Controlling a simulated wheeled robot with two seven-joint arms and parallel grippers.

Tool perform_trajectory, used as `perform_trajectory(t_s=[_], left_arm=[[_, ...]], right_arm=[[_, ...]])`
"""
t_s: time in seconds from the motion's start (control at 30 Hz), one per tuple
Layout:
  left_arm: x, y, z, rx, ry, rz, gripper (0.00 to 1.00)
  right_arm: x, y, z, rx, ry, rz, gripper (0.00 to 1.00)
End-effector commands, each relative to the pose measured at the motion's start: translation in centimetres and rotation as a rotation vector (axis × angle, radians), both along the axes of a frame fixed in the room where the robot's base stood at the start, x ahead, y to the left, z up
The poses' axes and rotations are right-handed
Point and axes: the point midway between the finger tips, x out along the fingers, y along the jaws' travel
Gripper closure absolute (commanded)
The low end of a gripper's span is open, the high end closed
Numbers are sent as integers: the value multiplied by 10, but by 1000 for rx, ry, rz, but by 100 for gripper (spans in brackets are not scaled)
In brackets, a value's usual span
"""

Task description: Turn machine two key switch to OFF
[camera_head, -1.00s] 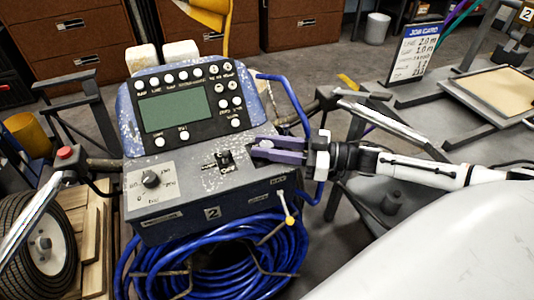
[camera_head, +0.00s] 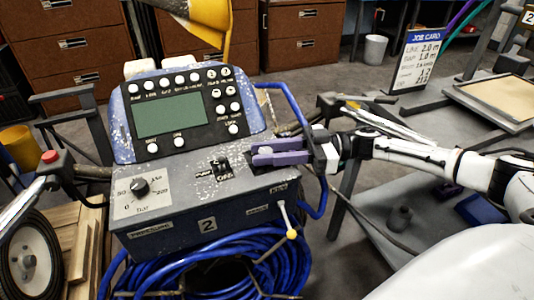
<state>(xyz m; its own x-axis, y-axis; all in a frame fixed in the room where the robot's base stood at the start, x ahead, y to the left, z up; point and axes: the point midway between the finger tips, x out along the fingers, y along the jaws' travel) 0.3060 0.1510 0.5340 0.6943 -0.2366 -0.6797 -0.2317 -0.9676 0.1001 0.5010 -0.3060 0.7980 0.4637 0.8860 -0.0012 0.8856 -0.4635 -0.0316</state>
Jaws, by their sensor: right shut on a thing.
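My right gripper (camera_head: 256,153), with purple fingers, reaches in from the right over the right end of the console's top. It is shut around the key of the key switch there. The fingers hide most of the key and its switch, and I cannot read its position. A dark plate shows at the fingertips. My left gripper is not in view.
A pressure knob (camera_head: 139,186) sits at the console's left, below a green screen (camera_head: 170,115) and several buttons. A blue hose coil (camera_head: 205,268) hangs in front. A yellow-tipped lever (camera_head: 291,234) and blue tube stand near my right gripper. A job card (camera_head: 418,60) is at the back right.

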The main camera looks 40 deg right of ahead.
Motion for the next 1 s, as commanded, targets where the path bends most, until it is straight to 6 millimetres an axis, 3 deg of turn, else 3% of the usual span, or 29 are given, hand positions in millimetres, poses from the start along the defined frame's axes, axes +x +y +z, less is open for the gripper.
perform_trajectory(t_s=[0.1, 0.13, 0.23, 0.57, 0.67, 1.0], left_arm=[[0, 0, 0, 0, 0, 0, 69], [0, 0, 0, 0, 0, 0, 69], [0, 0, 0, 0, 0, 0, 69], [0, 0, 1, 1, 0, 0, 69], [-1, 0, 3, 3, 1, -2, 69], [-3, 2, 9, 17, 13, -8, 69]], right_arm=[[1, 1, 2, 4, -2, 0, 96], [1, 1, 2, 4, -2, 0, 70], [0, 1, 2, 4, -2, 0, 55], [0, 0, 4, 1, -2, 0, 55], [0, 0, 15, 0, -4, 0, 55], [0, 1, 79, -1, -5, 1, 55]])
